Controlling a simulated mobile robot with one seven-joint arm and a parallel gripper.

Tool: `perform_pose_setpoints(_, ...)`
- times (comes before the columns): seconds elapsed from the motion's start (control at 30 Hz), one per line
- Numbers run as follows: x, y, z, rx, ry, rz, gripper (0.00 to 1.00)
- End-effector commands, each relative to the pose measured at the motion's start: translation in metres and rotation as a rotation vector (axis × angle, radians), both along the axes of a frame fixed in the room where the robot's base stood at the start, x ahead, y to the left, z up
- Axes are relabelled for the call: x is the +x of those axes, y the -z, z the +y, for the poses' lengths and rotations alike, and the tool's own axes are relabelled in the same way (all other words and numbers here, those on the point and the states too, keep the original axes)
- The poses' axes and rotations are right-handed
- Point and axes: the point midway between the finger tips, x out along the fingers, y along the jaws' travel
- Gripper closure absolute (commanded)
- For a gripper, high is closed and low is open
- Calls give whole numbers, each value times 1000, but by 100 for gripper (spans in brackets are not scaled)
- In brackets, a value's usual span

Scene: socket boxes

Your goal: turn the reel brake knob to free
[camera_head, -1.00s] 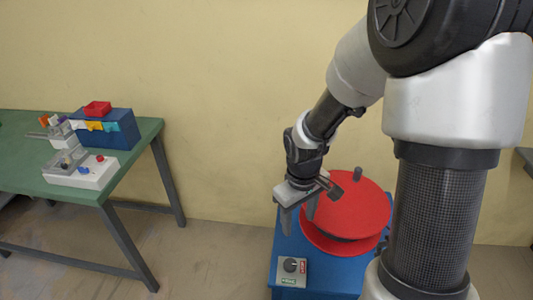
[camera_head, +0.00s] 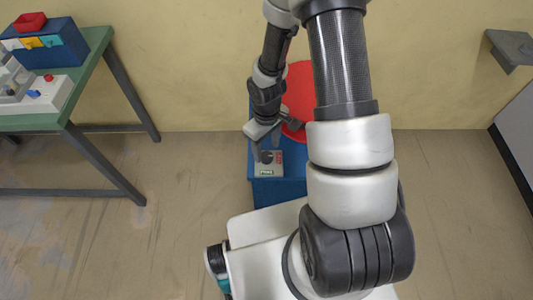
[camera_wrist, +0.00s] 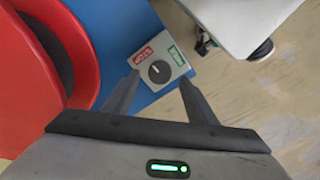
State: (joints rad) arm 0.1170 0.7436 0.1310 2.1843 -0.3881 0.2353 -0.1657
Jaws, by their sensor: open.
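The reel brake knob (camera_wrist: 159,72) is a round black knob with a white pointer line. It sits on a small grey box (camera_head: 268,167) with a red label (camera_wrist: 142,57) and a green label (camera_wrist: 176,54). In the wrist view the pointer line appears to point up-left, towards the red label. My gripper (camera_wrist: 160,80) is open, with its two fingers on either side of the knob in the picture; I cannot tell how far above it they are. In the head view my gripper (camera_head: 267,148) is over the far side of the grey box and partly hides the knob.
The red reel (camera_head: 300,85) stands on the blue base (camera_head: 285,192) just behind the box, partly hidden by my arm. A green table (camera_head: 98,45) with boxes is at the left. A grey shelf (camera_head: 510,48) is at the right wall.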

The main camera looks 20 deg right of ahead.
Motion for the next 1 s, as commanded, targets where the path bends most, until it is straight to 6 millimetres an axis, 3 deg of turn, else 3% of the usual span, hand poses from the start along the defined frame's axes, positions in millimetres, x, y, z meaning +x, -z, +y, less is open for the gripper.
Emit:
perform_pose_setpoints(0.2,0,27,0,-1,0,1,48)
perform_pose_setpoints(0.57,0,32,0,1,0,-1,48)
perform_pose_setpoints(0.83,0,32,0,1,0,-1,89)
perform_pose_setpoints(1.0,0,32,0,0,8,0,89)
